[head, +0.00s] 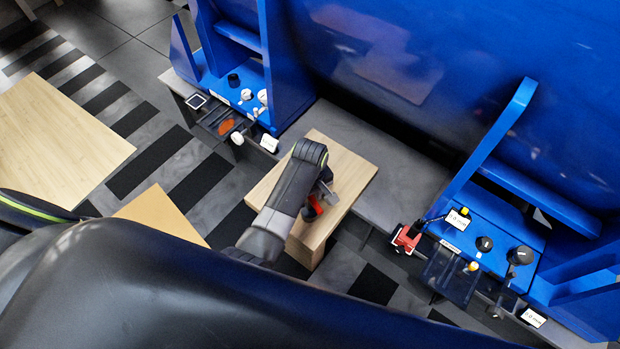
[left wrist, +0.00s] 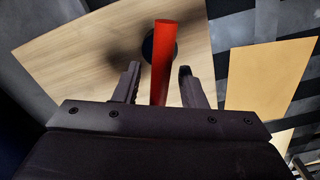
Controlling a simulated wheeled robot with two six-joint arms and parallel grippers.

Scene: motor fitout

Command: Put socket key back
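The socket key, a red rod-shaped handle with a dark round end, shows in the left wrist view (left wrist: 162,65) over the light wood surface. In the head view only a bit of its red (head: 314,208) shows beside my left gripper (head: 322,196), over the wooden block. In the left wrist view the left gripper (left wrist: 160,85) is open, its two fingers on either side of the red handle with a gap on each side. Whether the key touches the wood is unclear. My right gripper is not in view.
The wooden block (head: 352,170) stands by a grey ledge (head: 400,185) between two blue stations with knobs, labels and dark trays. A red item (head: 406,238) sits at the right station's left edge. A wooden tabletop (head: 60,145) lies at the left, over striped floor.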

